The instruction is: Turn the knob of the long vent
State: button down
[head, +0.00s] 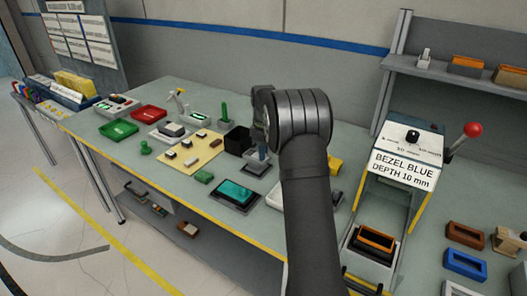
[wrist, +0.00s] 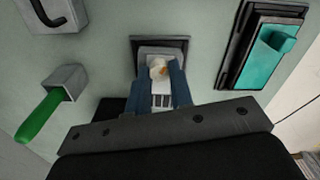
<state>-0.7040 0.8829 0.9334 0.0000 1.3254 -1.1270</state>
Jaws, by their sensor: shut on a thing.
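In the wrist view my gripper (wrist: 161,80) points at a dark-framed grey unit (wrist: 160,42), which looks like the long vent. Its two blue fingers are shut on a small cream knob (wrist: 158,67) at the unit. Pale slats show between the fingers; much of the unit is hidden by my gripper. The knob's angle is hard to read. In the head view my gripper (head: 261,152) is low over the table, partly hidden behind my arm, and the knob cannot be made out.
A teal panel in a black frame (wrist: 268,52) lies to the right in the wrist view. A green handle (wrist: 42,118) stands out from a grey block at left. Red (head: 149,113) and green (head: 118,130) trays lie farther left on the table. A labelled bezel station (head: 405,165) stands at right.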

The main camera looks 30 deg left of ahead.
jog(key=shift+m, duration=5.1)
dwell(1.4)
jog(key=c, duration=1.3)
grip_release()
jog(key=shift+o, duration=0.2)
notch_tip(320, 180, up, 18)
jog(key=shift+f, duration=0.25)
